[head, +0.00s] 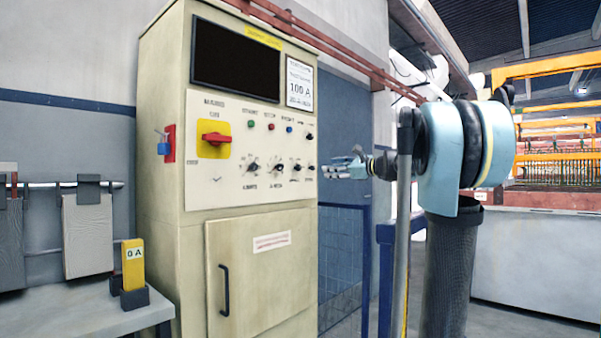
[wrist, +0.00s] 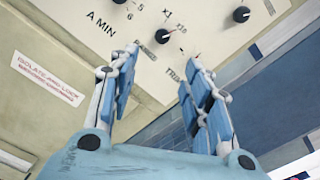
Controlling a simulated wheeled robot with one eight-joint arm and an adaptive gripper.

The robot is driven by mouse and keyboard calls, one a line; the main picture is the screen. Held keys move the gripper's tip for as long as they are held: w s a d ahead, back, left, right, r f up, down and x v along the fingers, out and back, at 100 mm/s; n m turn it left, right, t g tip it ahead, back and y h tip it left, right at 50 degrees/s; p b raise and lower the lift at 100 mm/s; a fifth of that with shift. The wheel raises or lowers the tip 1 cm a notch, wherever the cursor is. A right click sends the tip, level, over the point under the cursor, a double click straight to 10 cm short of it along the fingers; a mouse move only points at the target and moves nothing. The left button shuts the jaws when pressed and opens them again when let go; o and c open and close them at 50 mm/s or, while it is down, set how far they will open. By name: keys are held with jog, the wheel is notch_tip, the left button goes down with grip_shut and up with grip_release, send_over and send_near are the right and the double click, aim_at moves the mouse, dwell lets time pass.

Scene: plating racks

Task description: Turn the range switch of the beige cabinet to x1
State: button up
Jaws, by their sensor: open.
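The beige cabinet (head: 190,245) stands upright with a pale control panel. The range switch (wrist: 162,36) is a small black knob in the wrist view, with "x1" and "x10" printed beside it. In the head view it seems to be a small black knob (head: 297,168) in the lower row. In the head view my gripper (head: 347,165) is just right of the cabinet. The trim knob is not clear in the wrist view.
A red handle on a yellow plate (head: 214,152) is further left. A bench (head: 80,312) with a yellow "0 A" block (head: 132,265) stands at left.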

send_near(300, 167)
jog(key=x, duration=0.9)
jog(key=shift+w+a+f, duration=0.1)
jog(key=shift+a, duration=0.1)
jog(key=c, duration=1.1)
